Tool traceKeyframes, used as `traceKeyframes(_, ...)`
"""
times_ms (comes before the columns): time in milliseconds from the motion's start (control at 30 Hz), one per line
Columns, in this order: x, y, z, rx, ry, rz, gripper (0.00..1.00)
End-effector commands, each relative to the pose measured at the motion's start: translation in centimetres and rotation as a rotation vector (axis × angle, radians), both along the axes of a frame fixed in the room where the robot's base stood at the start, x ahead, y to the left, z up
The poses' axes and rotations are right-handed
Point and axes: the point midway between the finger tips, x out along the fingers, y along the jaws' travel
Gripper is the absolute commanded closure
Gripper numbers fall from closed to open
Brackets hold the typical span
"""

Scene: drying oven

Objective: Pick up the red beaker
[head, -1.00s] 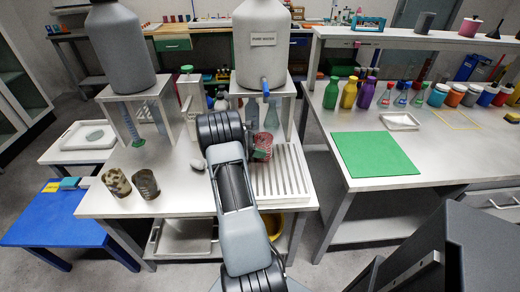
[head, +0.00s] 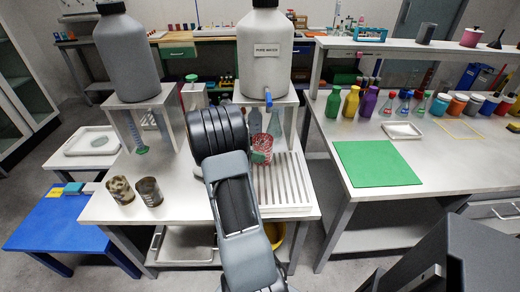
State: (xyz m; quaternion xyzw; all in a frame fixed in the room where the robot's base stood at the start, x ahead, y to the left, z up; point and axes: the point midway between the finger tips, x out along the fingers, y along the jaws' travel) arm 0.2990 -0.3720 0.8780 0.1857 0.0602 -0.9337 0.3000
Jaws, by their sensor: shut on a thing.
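The red beaker (head: 265,143) shows in the head view just right of my wrist, at the back left of a white slatted rack (head: 283,184). My gripper (head: 257,157) is mostly hidden behind my wrist; only a small green part shows against the beaker's lower side. It is shut on the red beaker. The beaker looks about upright. Its base is hidden, so I cannot tell whether it touches the rack or table.
Two dark, patterned beakers (head: 149,191) stand at the table's front left. A large white bottle (head: 264,52) and a grey bottle (head: 126,55) sit on stands behind. Glass flasks (head: 275,122) stand close behind the red beaker. A green mat (head: 376,163) lies on the right table.

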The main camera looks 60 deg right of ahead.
Motion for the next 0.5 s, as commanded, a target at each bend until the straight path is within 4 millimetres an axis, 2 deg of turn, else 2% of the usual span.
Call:
traceKeyframes(200,-0.8,2.1,1.1,-0.001,-0.001,0.001,0.60)
traceKeyframes(500,-1.6,4.4,2.1,-0.002,-0.002,0.001,0.60)
